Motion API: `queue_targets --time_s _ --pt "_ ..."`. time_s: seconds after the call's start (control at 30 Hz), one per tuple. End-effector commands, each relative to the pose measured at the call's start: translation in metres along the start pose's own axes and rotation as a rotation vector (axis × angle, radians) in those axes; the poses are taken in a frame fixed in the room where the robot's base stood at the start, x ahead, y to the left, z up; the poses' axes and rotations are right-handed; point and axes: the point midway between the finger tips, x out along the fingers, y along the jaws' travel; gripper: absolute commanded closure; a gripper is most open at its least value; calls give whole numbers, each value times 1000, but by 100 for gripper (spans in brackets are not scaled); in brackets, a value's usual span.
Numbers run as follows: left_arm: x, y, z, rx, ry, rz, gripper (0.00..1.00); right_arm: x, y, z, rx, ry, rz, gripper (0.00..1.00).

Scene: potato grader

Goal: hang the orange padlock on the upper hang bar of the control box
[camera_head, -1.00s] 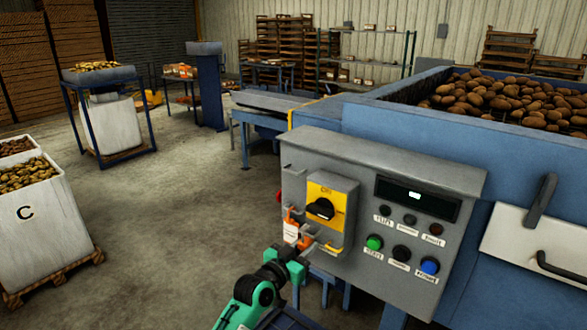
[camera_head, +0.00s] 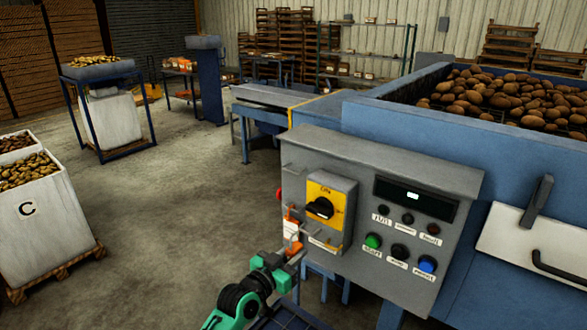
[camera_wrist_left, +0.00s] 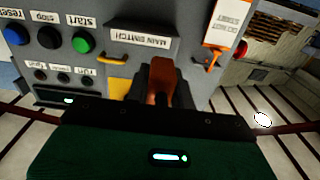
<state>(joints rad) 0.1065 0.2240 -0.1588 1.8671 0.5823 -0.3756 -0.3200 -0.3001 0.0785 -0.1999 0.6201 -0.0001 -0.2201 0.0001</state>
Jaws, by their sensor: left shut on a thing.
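The grey control box (camera_head: 385,225) stands in the middle of the head view with a black rotary switch (camera_head: 320,207) on a yellow plate. My left gripper (camera_head: 283,262) is shut on the orange padlock (camera_head: 296,248), just off the box's lower left front. In the left wrist view the orange padlock (camera_wrist_left: 164,82) is between my dark fingertips, in front of the box face, which appears upside down; its shackle is not clear. An orange-and-white tag (camera_head: 290,228) hangs at the box's left side, close to the padlock. My right gripper is not in view.
A yellow handle (camera_wrist_left: 115,58) juts from the box beside the main switch label. Several buttons, including a green one (camera_head: 373,241), sit right of the switch. The blue grader (camera_head: 400,120) stands behind. Open concrete floor (camera_head: 180,225) lies to the left.

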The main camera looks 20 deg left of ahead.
Motion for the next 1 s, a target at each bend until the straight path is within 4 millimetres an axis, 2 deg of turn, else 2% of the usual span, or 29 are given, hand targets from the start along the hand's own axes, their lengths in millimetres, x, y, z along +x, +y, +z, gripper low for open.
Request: queue_targets --time_s 0.5,0.9,1.0 --pt "-36 0 -2 0 1 0 97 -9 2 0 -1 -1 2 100" --pt "-40 0 -2 0 2 0 97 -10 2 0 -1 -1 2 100" --pt "-42 -7 -6 1 1 -8 97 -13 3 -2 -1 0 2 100"
